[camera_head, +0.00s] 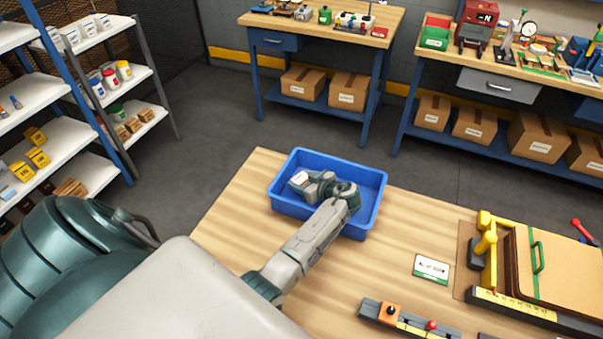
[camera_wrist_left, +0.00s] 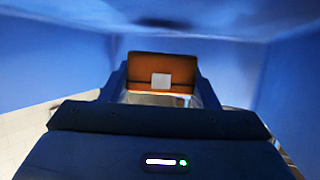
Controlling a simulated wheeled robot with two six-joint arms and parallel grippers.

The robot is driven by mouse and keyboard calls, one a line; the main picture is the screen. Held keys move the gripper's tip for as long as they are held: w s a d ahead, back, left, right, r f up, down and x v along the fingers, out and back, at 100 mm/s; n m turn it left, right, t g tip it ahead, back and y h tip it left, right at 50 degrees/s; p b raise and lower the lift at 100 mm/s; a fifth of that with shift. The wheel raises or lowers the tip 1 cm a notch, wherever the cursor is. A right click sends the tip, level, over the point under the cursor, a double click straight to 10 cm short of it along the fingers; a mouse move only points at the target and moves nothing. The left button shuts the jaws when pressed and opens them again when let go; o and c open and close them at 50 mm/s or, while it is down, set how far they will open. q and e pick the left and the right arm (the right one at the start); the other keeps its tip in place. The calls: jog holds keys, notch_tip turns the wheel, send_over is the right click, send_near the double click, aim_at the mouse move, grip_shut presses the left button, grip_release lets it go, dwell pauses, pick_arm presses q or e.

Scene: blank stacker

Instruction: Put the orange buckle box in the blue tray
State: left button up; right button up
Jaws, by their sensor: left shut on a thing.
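The blue tray (camera_head: 372,196) stands on the wooden table. Its blue walls also fill much of the left wrist view (camera_wrist_left: 50,55). My left gripper (camera_head: 306,182) is inside the tray's outline, toward its left side. It is shut on the orange buckle box (camera_wrist_left: 178,68), which has a pale square label and sits between the fingertips in the left wrist view. In the head view only a small white and orange part of the box (camera_head: 299,178) shows beside the fingers. Whether the box touches the tray floor is hidden. My right gripper is not in view.
On the table, a green-and-white card (camera_head: 431,269) lies right of the tray. A yellow clamp fixture (camera_head: 487,245) with a brown board (camera_head: 565,265) stands farther right. A dark rail with an orange block (camera_head: 389,313) lies in front. Bare wood lies left of the tray.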

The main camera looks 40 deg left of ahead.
pick_arm(q)
jog(key=shift+f+b, duration=0.4)
jog(key=shift+b, duration=0.05)
jog(key=o, duration=1)
jog(key=shift+c, duration=0.2)
jog(key=shift+o, duration=0.5)
jog(key=shift+r, duration=0.1)
